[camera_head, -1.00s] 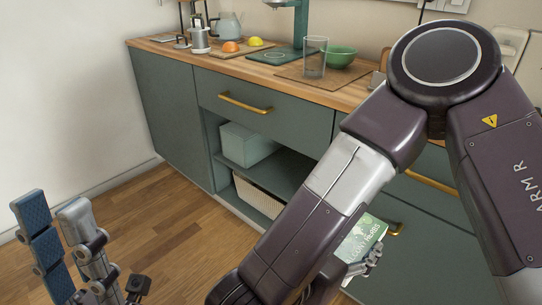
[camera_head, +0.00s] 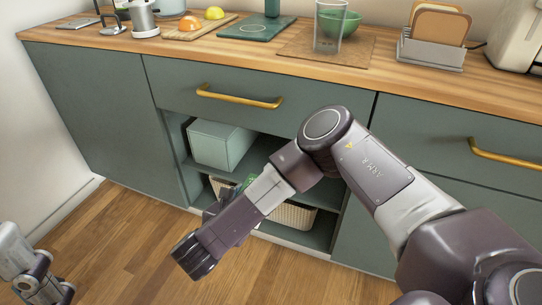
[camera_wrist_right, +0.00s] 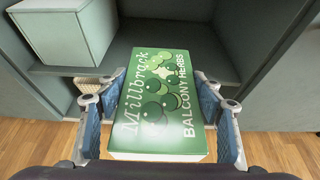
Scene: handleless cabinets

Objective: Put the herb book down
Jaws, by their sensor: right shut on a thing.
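The herb book (camera_wrist_right: 155,105) is green and white, with "Millbrack Balcony Herbs" on its cover. My right gripper (camera_wrist_right: 160,82) is shut on it, with a blue-padded finger at each side. In the wrist view the book points towards the open shelf (camera_wrist_right: 160,50). In the head view only a small green piece of the book (camera_head: 248,182) shows behind my right forearm, which hides most of the gripper. I cannot tell whether the book touches the shelf. Part of my left gripper (camera_head: 35,270) is at the lower left edge, its fingertips out of frame.
A pale green box (camera_head: 220,143) stands at the left on the upper shelf, with free room to its right. A woven basket (camera_head: 290,215) is in the compartment below. The counter (camera_head: 250,50) above holds a glass (camera_head: 328,28), boards, fruit and a toast rack (camera_head: 432,50).

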